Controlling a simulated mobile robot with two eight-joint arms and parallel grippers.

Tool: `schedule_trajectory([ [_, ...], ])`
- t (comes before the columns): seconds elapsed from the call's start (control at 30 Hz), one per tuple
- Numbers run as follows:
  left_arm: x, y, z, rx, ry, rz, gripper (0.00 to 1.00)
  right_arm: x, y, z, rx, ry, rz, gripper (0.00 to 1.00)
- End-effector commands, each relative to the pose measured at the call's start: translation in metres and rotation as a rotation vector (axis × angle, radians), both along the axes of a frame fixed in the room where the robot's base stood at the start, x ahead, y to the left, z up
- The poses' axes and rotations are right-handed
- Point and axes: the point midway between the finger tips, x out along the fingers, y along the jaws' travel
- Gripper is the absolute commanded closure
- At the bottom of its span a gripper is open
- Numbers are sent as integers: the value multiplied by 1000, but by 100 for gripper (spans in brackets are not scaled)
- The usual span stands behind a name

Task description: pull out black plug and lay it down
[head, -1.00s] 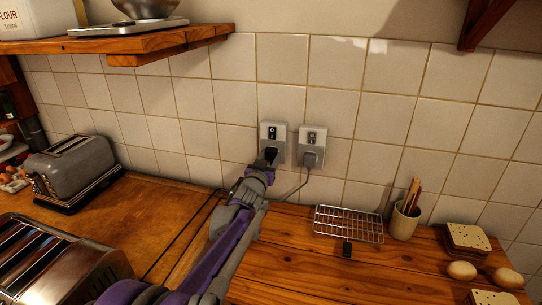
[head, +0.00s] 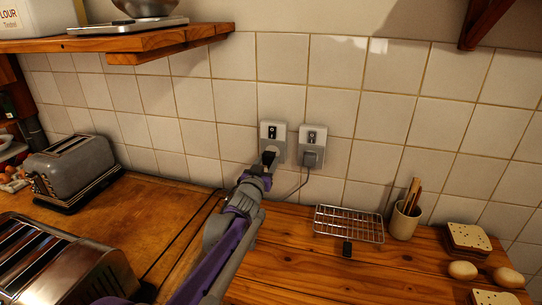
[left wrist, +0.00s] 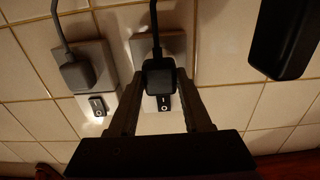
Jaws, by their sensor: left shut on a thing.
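The black plug (head: 269,157) is at the lower part of the left wall socket (head: 272,131). It also shows in the left wrist view (left wrist: 158,78), between the two fingers, with its dark cord running up in that view. My left gripper (head: 264,168) is shut on the plug. I cannot tell whether a gap lies between the plug and the socket (left wrist: 172,45). My right gripper is not in view.
A grey plug (head: 310,157) sits in the right socket (head: 313,135), close beside. A wire rack (head: 349,223), a pot of utensils (head: 404,221), bread and eggs are to the right. Toasters (head: 68,170) stand left. Bare wooden counter (head: 290,250) lies below the sockets.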

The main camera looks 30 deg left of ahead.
Motion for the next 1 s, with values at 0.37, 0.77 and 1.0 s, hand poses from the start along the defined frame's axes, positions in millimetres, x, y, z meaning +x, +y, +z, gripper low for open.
schedule_trajectory([
  [0.37, -15, -3, 0, 0, 0, 0, 100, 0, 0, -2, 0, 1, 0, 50],
  [0.77, -29, -7, 0, 0, 0, 0, 100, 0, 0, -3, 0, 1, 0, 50],
  [1.0, -31, -7, 0, 0, 0, 0, 100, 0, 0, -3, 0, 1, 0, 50],
])
